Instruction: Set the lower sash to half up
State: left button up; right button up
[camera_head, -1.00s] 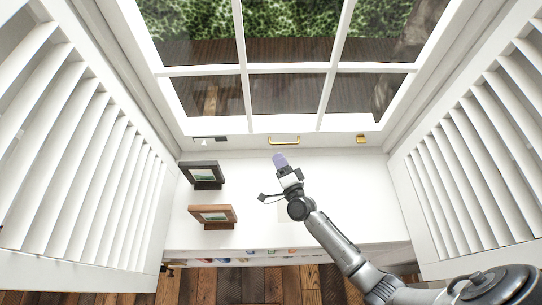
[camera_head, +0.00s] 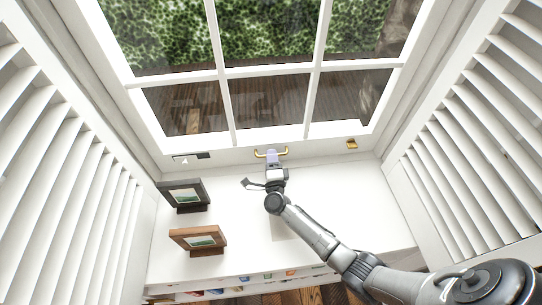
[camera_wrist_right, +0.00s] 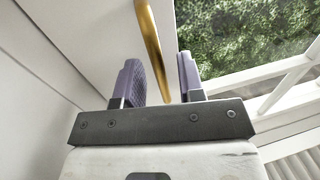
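The lower sash is a white frame with several panes, and its bottom rail (camera_head: 320,149) sits low, just behind the white sill. A brass handle (camera_head: 258,154) is fixed at the middle of that rail. My right gripper (camera_head: 271,158) is at the handle. In the right wrist view its two purple fingers (camera_wrist_right: 160,82) are apart, and the brass handle (camera_wrist_right: 149,35) runs between them with gaps beside it. A small black-and-white plate with a pointer mark (camera_head: 190,158) is on the rail's left part. My left gripper is not in view.
A black picture frame (camera_head: 184,193) and a brown picture frame (camera_head: 198,239) stand on the sill left of my right arm. A small brass fitting (camera_head: 351,144) is right of the handle. Louvred shutters (camera_head: 470,165) flank the window. The sill's right side (camera_head: 350,205) is clear.

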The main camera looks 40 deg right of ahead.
jog(key=shift+w+d+r, duration=0.1)
jog(key=shift+w+d, duration=0.2)
jog(key=shift+w, duration=0.15)
jog(key=shift+c, duration=0.3)
grip_shut()
jog(key=shift+r, duration=0.1)
